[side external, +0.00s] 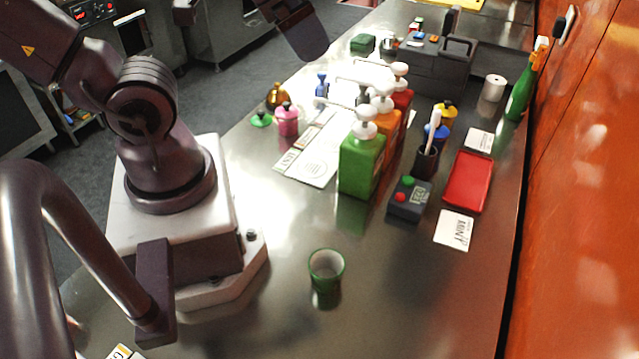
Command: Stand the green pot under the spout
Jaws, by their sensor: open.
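The small green pot (338,278) stands upright and open on the steel counter, front centre. It looks empty inside, and nothing touches it. Behind it is a row of pump bottles: a green one (360,165), an orange one (388,125) and a red one (402,99). Each has a white pump head, and their spouts point left over the counter. The pot is well in front of the green bottle, not under any spout. My gripper's jaws do not show; only links of my arm are seen at the left and top.
A paper menu (308,165) lies left of the green bottle. A dark box with buttons (408,200), a red tray (467,182) and a card marked MINT (454,230) are at the right. Small pink (286,121) and amber (278,96) vessels stand behind. The counter around the pot is clear.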

